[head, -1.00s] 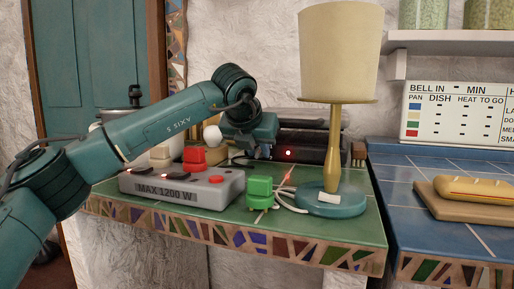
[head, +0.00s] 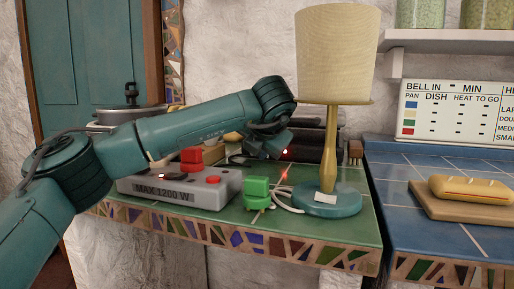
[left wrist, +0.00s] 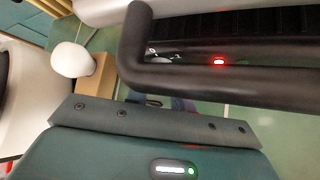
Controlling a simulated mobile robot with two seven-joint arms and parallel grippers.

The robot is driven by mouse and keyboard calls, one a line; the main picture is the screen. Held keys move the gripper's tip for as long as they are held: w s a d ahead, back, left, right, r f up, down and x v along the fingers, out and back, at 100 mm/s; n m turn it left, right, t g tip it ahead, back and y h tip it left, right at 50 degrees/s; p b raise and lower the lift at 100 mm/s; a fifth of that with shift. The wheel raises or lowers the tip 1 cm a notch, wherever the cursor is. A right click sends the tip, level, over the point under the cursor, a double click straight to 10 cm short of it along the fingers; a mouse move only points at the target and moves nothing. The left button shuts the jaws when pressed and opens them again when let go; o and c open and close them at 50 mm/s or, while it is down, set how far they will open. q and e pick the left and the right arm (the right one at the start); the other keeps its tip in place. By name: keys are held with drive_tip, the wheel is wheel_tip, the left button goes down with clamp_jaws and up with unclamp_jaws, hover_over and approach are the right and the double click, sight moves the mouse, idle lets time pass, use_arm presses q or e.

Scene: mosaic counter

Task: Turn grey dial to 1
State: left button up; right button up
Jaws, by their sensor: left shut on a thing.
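My left gripper (head: 268,148) reaches in over the green counter, at the front of a black appliance (head: 318,150) with a red light. In the left wrist view the gripper's dark palm (left wrist: 150,130) fills the bottom, under the appliance's thick black handle bar (left wrist: 215,85). A small grey dial (left wrist: 162,59) with white marks, one like a 0, shows just behind the bar and is partly hidden by it. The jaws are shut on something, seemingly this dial. The fingertips are mostly hidden, and the dial's exact setting is unclear. My right gripper is out of view.
A grey power strip (head: 150,190) marked MAX 1200 W, with a red plug (head: 190,159), lies under my left arm. A green plug (head: 257,190) and a lamp (head: 328,200) with a white cable stand at its right. A blue counter (head: 390,165) holds bread on a board.

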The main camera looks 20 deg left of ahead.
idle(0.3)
use_arm(q)
drive_tip(key=o, duration=1)
